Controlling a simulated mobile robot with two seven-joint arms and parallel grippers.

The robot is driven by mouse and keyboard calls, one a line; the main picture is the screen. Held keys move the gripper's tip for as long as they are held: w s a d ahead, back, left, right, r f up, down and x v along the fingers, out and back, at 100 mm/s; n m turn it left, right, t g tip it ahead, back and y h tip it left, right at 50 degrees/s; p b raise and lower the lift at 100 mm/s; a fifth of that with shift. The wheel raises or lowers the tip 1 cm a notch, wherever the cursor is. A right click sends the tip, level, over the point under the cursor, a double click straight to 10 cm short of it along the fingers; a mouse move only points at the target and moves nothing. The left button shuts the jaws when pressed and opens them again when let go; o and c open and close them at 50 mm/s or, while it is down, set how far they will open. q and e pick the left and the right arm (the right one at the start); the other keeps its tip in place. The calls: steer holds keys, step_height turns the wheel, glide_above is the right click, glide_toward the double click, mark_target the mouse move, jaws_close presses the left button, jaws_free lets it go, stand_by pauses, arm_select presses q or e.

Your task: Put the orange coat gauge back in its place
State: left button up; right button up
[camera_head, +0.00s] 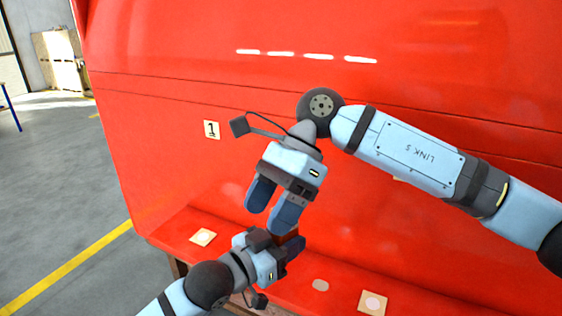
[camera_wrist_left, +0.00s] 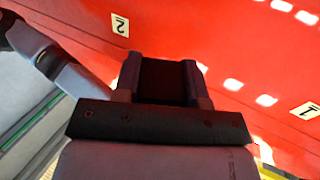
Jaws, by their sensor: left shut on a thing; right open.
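My left gripper (camera_head: 290,254) is low in the middle of the head view, in front of the red panel. It is shut on a dark thing (camera_wrist_left: 162,82) that shows in shadow between its fingers in the left wrist view. I cannot tell for sure whether this is the orange coat gauge; no clearly orange gauge shows in either view. My right gripper (camera_head: 273,212) is open, pointing down just above the left one. Its right finger overlaps the left gripper in the picture, and I cannot tell whether they touch.
The large red nosecone (camera_head: 400,80) fills the background, with a number 1 label (camera_head: 212,129) on it. Open floor (camera_head: 60,200) with a yellow line is at left.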

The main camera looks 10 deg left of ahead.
steer(key=w+r+t+h, duration=0.1)
steer(key=t, duration=0.1)
steer(key=w+r+n+t+h, duration=0.1)
steer(key=w+t+h, duration=0.1)
steer(key=w+r+n+t+h, duration=0.1)
steer(key=w+r+t, duration=0.1)
steer(key=shift+w+d+h, duration=0.2)
steer(key=shift+w+h, duration=0.05)
steer(key=shift+h, duration=0.05)
steer(key=shift+w+d+r, duration=0.1)
steer(key=shift+w+r, duration=0.05)
steer(key=shift+r, duration=0.05)
steer(key=shift+w+f+t, duration=0.1)
steer(key=shift+t, duration=0.2)
step_height(320, 180, down, 12)
steer(key=shift+d+r, duration=0.15)
steer(key=c, duration=1.1)
arm_select(q)
steer(key=o, duration=1.1)
arm_select(e)
steer(key=shift+c, duration=0.3)
